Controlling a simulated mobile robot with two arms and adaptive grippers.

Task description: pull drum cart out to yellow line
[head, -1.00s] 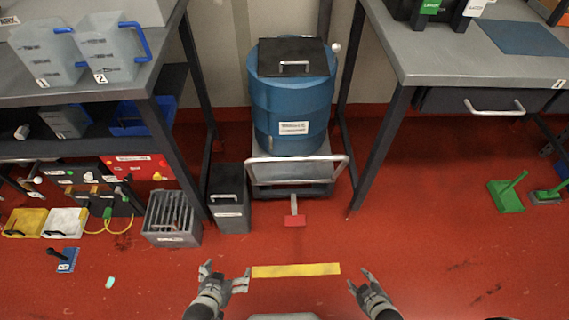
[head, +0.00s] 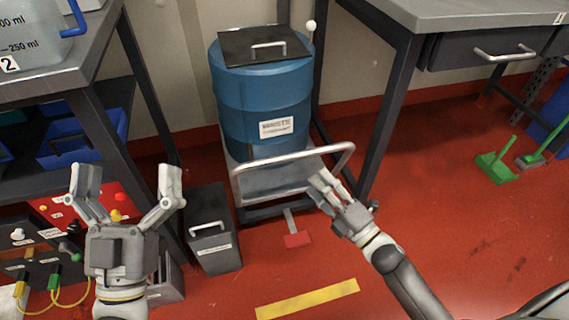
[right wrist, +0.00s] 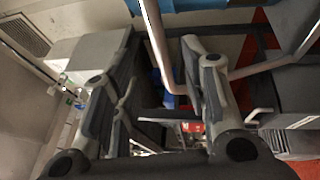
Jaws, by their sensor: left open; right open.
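The drum cart is a low grey cart (head: 275,184) with a silver push bar (head: 300,157) across its front. It carries a blue drum (head: 262,100) with a dark lid, between two tables. The yellow line (head: 307,299) lies on the floor in front of the cart. My right gripper (head: 322,188) is open just below the bar's right part; the bar also shows in the right wrist view (right wrist: 160,45), close to the fingers. I cannot tell if they touch. My left gripper (head: 126,185) is open and empty, left of the cart.
A dark grey bin (head: 212,235) stands left of the cart, close to my left gripper. The left bench (head: 60,75) and the right table (head: 430,15) flank the cart. Green tools (head: 495,165) lie at the right. The red floor before the cart is clear.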

